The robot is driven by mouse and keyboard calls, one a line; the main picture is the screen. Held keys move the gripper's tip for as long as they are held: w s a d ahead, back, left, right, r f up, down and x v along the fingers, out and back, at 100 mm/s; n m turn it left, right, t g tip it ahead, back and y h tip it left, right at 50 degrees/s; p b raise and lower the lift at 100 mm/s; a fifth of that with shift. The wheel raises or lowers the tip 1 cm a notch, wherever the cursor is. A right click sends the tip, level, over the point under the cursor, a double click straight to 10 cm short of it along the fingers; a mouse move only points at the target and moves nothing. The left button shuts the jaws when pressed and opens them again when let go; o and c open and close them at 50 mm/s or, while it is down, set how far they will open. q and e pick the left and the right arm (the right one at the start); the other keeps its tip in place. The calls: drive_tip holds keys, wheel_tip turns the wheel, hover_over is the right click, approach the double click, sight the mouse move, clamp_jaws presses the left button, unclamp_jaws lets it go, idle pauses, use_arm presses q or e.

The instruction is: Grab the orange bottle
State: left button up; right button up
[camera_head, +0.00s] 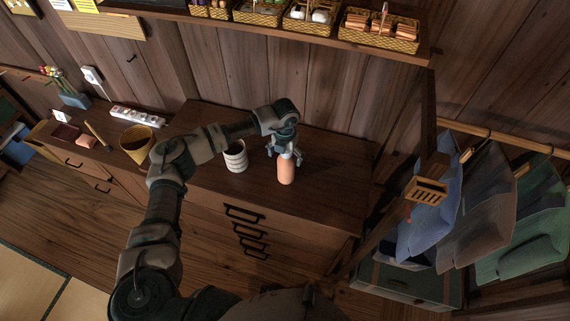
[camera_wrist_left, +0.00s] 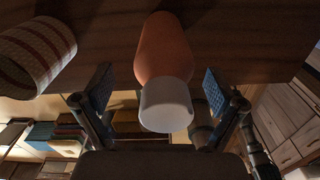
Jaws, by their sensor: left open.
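The orange bottle (camera_head: 286,171) stands upright on the wooden cabinet top (camera_head: 330,190). It has a pale cap, which shows large in the left wrist view (camera_wrist_left: 166,104) below its orange body (camera_wrist_left: 163,50). My left gripper (camera_head: 285,150) is at the bottle's upper part. In the left wrist view its two blue-padded fingers (camera_wrist_left: 153,90) are open, one on each side of the bottle's cap end, with a gap on both sides. My right gripper is not in view.
A striped white cup (camera_head: 236,157) stands just left of the bottle, and it also shows in the left wrist view (camera_wrist_left: 36,52). A yellow pot (camera_head: 136,143) is farther left. A shelf with baskets (camera_head: 310,19) hangs above. Clothes (camera_head: 485,205) hang at right. The cabinet top right of the bottle is clear.

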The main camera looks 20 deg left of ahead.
use_arm(q)
drive_tip(key=shift+d+f, duration=0.25)
drive_tip(key=shift+f, duration=0.2)
drive_tip(key=shift+d, duration=0.15)
drive_tip(key=shift+c, duration=0.5)
drive_tip(key=c, duration=0.8)
drive_tip(key=shift+a, duration=0.25)
clamp_jaws()
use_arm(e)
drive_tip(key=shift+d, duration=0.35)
